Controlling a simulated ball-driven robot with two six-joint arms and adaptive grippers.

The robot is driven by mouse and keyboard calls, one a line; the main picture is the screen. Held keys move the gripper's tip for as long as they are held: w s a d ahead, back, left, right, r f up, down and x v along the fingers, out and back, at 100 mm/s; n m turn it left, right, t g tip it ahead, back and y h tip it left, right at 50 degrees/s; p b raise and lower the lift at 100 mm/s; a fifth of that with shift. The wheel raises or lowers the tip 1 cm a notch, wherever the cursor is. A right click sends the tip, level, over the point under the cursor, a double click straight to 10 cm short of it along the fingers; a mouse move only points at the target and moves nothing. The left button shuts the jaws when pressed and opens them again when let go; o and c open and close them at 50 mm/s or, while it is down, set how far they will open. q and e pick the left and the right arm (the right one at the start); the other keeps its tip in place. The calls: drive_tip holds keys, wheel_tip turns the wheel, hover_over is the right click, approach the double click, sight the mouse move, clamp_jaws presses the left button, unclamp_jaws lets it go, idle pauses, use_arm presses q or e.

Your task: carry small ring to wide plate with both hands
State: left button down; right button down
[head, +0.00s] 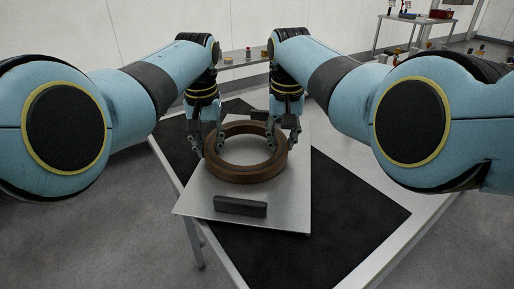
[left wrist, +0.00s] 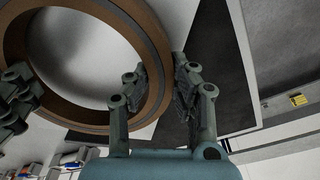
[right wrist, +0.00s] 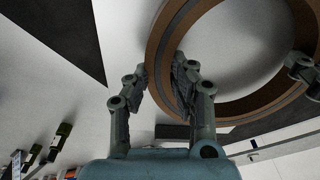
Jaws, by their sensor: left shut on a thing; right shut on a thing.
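The brown ring (head: 238,175) is level over the wide grey metal plate (head: 198,195); I cannot tell whether it rests on the plate or hangs slightly above it. My left gripper (head: 208,148) is shut on the left far side of the ring's rim. My right gripper (head: 284,140) is shut on the right far side. The left wrist view shows the ring (left wrist: 95,112) passing between the left fingers (left wrist: 158,85). The right wrist view shows the ring (right wrist: 160,45) at the right fingers (right wrist: 160,85).
A dark rectangular block (head: 240,206) sits at the plate's near edge. A black mat (head: 350,205) lies under the plate on a light table (head: 415,222). A bench (head: 420,20) with small items stands at the back right. Grey floor is open at the left front.

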use_arm(q)
drive_tip(key=shift+d, duration=0.3)
use_arm(e)
drive_tip(key=shift+a, duration=0.2)
use_arm(q)
drive_tip(key=c, duration=1.2)
unclamp_jaws()
drive_tip(key=shift+s+a+r, duration=0.1)
drive_tip(key=shift+a, duration=0.05)
use_arm(e)
drive_tip(key=c, duration=1.2)
unclamp_jaws()
drive_tip(key=shift+s+a+r, duration=0.1)
use_arm(q)
drive_tip(key=shift+o, duration=0.2)
use_arm(e)
drive_tip(key=shift+o, duration=0.2)
use_arm(q)
drive_tip(key=shift+a, duration=0.1)
use_arm(e)
drive_tip(key=shift+d, duration=0.25)
drive_tip(key=shift+r, duration=0.15)
use_arm(q)
wheel_tip(320, 180, up, 12)
drive_tip(key=shift+s, duration=0.4)
use_arm(e)
wheel_tip(320, 180, up, 12)
drive_tip(key=shift+s+f, duration=0.25)
drive_tip(key=shift+s, duration=0.2)
